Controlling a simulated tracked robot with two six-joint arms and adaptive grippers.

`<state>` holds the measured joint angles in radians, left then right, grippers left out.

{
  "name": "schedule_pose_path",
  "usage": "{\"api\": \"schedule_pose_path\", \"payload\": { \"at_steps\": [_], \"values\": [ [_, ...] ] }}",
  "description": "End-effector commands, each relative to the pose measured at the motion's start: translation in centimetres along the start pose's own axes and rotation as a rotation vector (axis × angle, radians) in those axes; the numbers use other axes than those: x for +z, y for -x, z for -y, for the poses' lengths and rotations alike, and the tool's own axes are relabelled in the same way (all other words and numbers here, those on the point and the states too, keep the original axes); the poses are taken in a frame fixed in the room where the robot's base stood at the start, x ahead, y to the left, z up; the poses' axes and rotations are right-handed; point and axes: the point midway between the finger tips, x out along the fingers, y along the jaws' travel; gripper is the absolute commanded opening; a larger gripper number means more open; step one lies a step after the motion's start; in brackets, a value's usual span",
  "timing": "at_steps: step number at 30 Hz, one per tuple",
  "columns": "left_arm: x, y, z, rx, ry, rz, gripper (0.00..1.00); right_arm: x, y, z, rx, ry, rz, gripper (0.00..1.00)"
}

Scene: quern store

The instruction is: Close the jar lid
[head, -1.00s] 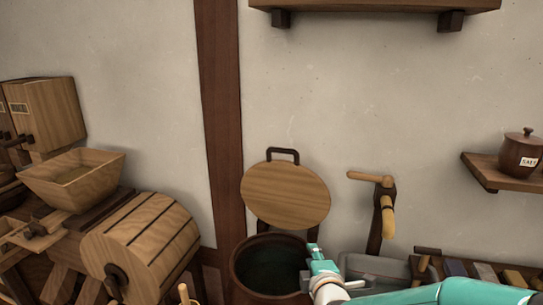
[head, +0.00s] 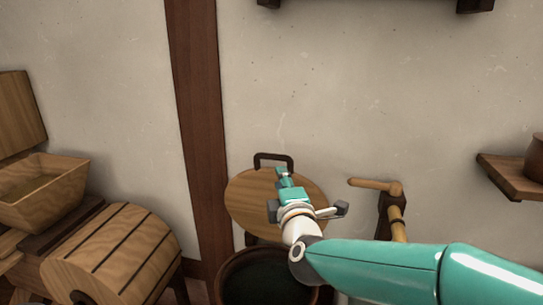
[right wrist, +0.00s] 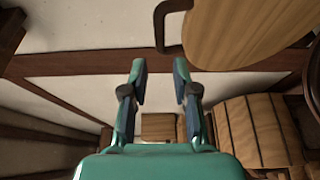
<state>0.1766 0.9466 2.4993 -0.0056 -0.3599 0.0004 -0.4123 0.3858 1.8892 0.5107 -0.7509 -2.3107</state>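The round wooden lid (head: 250,205) stands raised behind the dark jar (head: 229,283), tilted up near the wall, with its dark bar handle (head: 273,157) at the top edge. The jar's mouth is uncovered. My right gripper (head: 284,173) is in front of the lid in the head view, just below the handle, and covers part of the lid. In the right wrist view my right gripper (right wrist: 159,68) has its fingers apart with nothing between them. There the lid (right wrist: 245,30) and handle (right wrist: 168,25) lie beyond the fingertips, up and to the right. My left gripper is not in view.
A slatted wooden drum (head: 115,255) and a wooden hopper (head: 45,190) stand at the left. A wooden-handled tool (head: 392,205) is right of the lid, behind my arm. A wall shelf (head: 515,177) is at the far right.

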Motion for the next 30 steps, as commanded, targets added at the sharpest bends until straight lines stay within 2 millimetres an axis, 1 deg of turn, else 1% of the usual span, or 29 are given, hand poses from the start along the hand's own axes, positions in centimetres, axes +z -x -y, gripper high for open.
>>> {"api": "schedule_pose_path", "payload": {
  "at_steps": [1, 9, 15, 21, 30],
  "values": [
    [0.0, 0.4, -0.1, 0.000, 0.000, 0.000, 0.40, 0.0, -1.2, 0.0, -0.003, 0.001, 0.000, 0.29],
    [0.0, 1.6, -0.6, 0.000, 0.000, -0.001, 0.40, -0.3, -7.1, 0.0, -0.002, 0.001, -0.004, 0.29],
    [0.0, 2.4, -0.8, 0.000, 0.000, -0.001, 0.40, -0.3, -10.3, 0.0, -0.002, 0.000, -0.004, 0.29],
    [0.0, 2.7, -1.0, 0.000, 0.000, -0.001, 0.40, -0.4, -12.0, 0.1, -0.002, 0.000, -0.005, 0.29],
    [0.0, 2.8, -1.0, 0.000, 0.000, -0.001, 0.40, -0.4, -12.4, 0.1, -0.002, 0.000, -0.006, 0.29]
  ]
}}
